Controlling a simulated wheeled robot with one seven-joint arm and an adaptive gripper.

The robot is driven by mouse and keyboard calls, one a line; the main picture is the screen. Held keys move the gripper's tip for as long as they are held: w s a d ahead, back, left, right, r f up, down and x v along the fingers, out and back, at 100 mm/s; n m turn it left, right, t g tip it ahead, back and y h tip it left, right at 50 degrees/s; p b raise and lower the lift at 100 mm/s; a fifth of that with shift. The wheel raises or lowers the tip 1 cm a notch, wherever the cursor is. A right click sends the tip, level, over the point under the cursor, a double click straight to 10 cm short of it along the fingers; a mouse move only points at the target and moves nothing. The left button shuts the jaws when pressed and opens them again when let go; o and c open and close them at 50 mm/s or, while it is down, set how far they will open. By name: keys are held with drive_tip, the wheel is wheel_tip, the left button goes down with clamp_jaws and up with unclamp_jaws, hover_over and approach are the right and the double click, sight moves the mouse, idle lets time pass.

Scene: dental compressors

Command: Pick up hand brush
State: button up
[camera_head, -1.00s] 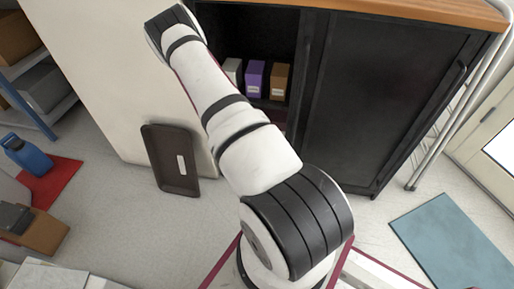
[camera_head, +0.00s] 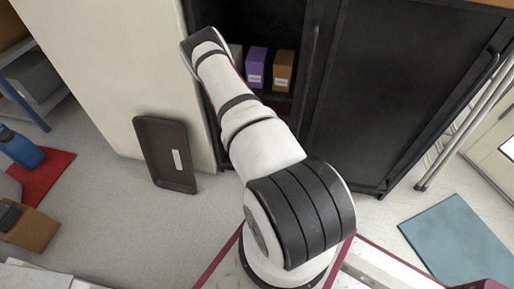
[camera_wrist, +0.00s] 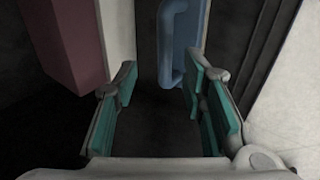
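I cannot identify a hand brush with certainty in either view. In the wrist view a blue object with a handle-like loop (camera_wrist: 179,45) stands upright ahead of my gripper (camera_wrist: 160,88), near the right fingertip. My gripper is open, its teal pads apart, with nothing held between them. Whether the blue object reaches between the pads is hard to tell. In the head view my arm stretches towards the open side of a black cabinet (camera_head: 400,100), and my gripper is hidden there.
Purple (camera_head: 256,66) and brown (camera_head: 283,70) boxes stand in the cabinet. A dark tray (camera_head: 166,153) leans against a pale panel (camera_head: 120,70) at left. A blue mat (camera_head: 458,240) lies on the floor at right. A dark reddish block (camera_wrist: 68,40) is close at left in the wrist view.

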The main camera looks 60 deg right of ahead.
drive_tip(key=shift+a+f+b+x, duration=0.15)
drive_tip(key=shift+b+x, duration=0.7)
drive_tip(key=shift+x, duration=0.45)
drive_tip(key=shift+a+f+b+x, duration=0.1)
drive_tip(key=shift+b+x, duration=0.7)
drive_tip(key=shift+x, duration=0.5)
drive_tip(key=shift+s, duration=0.2)
drive_tip(key=shift+r, duration=0.1)
clamp_jaws()
